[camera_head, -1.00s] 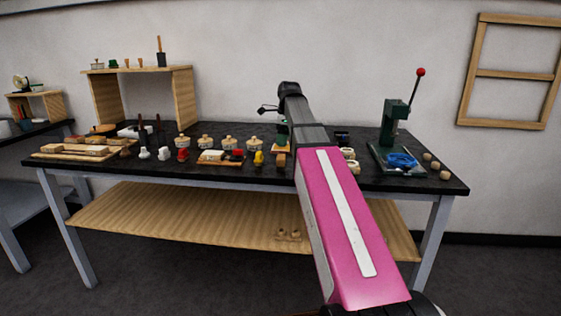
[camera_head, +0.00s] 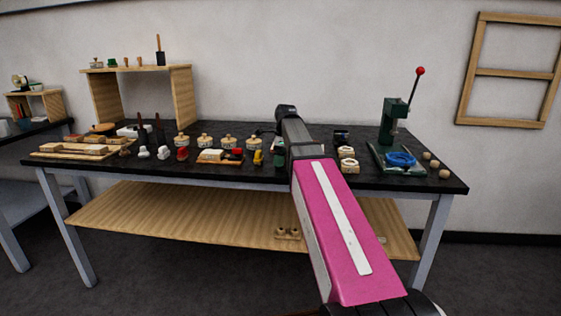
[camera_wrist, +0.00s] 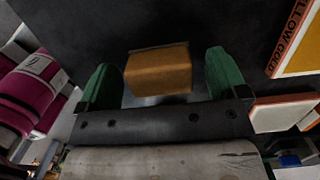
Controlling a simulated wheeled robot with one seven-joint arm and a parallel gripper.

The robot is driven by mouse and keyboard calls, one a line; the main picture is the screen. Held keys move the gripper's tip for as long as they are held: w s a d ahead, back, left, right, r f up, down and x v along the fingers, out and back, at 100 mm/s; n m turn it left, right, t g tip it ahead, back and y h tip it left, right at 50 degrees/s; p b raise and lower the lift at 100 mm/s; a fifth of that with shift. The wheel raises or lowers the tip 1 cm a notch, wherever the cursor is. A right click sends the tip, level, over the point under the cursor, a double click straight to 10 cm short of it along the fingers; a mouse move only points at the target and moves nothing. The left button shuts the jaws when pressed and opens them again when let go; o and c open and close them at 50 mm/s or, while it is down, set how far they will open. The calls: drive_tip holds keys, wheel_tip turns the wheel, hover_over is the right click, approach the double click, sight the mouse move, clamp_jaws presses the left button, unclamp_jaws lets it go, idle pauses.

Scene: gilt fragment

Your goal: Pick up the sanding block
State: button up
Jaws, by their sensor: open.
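The sanding block, a small orange-brown block (camera_wrist: 158,70), lies on the dark bench top in the wrist view. My gripper (camera_wrist: 161,60) is open, with one green finger on each side of the block. Gaps show between the block and both fingers, wider on the right. I cannot tell from this view how far the fingers are above the bench. In the head view my arm hides the block, and only a bit of green at my gripper (camera_head: 279,146) shows beside the arm.
A box lettered "YELLOW GOLD" (camera_wrist: 296,40) and a pale block (camera_wrist: 283,113) lie right of my gripper. Several small pots (camera_head: 228,143) stand left of my arm on the black bench (camera_head: 215,176). A green press (camera_head: 394,122) stands to the right.

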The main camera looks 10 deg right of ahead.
drive_tip(key=c, duration=1)
drive_tip(key=shift+r, duration=0.1)
drive_tip(key=shift+r, duration=0.5)
drive_tip(key=r, duration=0.2)
drive_tip(key=a+r, duration=0.1)
drive_tip(key=shift+s+r, duration=0.15)
drive_tip(key=shift+r, duration=0.2)
drive_tip(key=s+a+r, duration=0.3)
drive_tip(key=a+r, duration=0.3)
drive_tip(key=a, duration=0.4)
drive_tip(key=shift+o, duration=0.3)
drive_tip(key=shift+a, duration=0.1)
